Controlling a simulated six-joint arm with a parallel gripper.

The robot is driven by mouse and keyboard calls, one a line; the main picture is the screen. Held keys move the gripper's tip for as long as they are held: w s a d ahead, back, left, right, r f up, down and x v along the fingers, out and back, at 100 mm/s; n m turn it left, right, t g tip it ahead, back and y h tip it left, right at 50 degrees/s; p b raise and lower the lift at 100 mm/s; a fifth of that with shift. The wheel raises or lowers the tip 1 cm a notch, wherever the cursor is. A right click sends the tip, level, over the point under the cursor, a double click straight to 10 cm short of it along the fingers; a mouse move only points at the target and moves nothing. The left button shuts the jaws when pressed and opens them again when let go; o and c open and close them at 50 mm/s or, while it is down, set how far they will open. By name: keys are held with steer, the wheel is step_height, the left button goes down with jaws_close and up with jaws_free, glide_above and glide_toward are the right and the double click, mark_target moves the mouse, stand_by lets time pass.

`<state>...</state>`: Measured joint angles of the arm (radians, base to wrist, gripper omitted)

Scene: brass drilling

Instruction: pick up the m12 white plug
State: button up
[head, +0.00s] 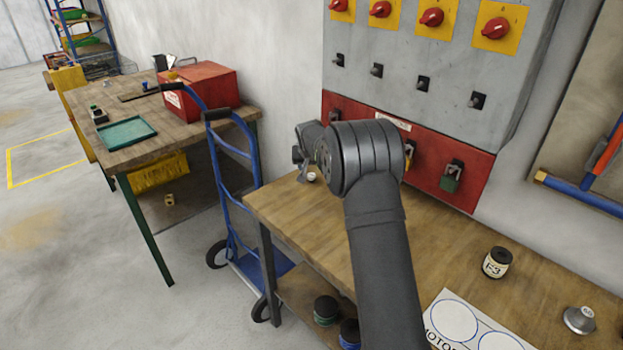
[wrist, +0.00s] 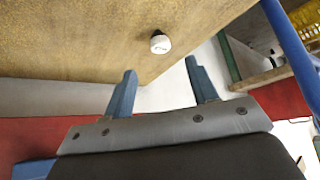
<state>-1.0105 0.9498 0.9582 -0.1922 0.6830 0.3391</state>
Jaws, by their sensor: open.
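The m12 white plug (wrist: 160,43) is a small round white piece with a dark mark on its top. It sits on the wooden bench top near its edge. In the head view it shows as a small white spot (head: 311,176) beside my gripper. My gripper (wrist: 161,66) is open and empty, its two blue-grey fingers apart. In the wrist view the plug appears just beyond the fingertips and between their lines, not touching them. In the head view my arm hides most of the gripper (head: 301,170).
A grey panel with red switches (head: 431,17) and a red lower part stands behind the bench (head: 290,215). A blue hand truck (head: 228,180) stands left of the bench.

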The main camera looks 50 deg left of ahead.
mark_target(311, 176)
steer(key=shift+x, duration=4)
steer(key=shift+s, duration=0.1)
steer(key=c, duration=1)
